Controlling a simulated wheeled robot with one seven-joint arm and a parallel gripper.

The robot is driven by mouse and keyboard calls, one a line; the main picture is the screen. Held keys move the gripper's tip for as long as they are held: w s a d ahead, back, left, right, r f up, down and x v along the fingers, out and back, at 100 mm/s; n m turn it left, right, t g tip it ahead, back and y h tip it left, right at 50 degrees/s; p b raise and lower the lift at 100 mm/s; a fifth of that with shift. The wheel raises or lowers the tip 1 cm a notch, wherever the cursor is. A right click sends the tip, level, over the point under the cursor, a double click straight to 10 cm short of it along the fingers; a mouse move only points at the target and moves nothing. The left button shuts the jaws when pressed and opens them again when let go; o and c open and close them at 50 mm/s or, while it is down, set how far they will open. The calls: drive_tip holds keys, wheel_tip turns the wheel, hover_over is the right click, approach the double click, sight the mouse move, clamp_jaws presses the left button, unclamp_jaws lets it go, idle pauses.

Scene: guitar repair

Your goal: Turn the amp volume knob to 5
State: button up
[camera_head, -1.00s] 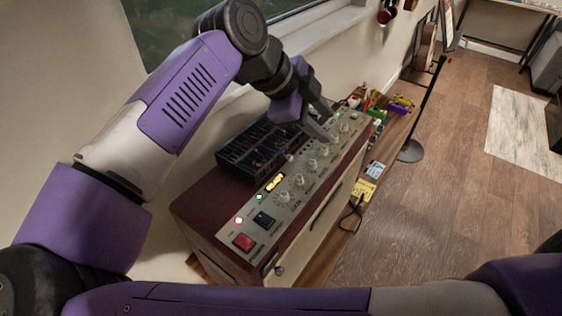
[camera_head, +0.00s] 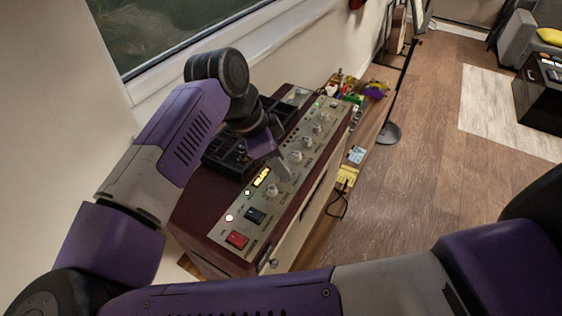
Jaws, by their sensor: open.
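The amp (camera_head: 196,207) is a dark red box with a pale control panel on top. A row of silver knobs runs along the panel, from the nearest knob (camera_head: 272,190) to the farther ones (camera_head: 307,142). The labels and pointer marks are too small to read, so I cannot tell which knob is volume or where it points.
A lit yellow display (camera_head: 261,177), a black switch (camera_head: 255,216) and a red switch (camera_head: 237,239) lie at the near end of the panel.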

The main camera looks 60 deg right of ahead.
drive_tip(key=shift+s+d+f, duration=0.2)
drive_tip(key=shift+f, duration=0.4)
clamp_jaws()
drive_tip(key=shift+m+b, duration=0.3)
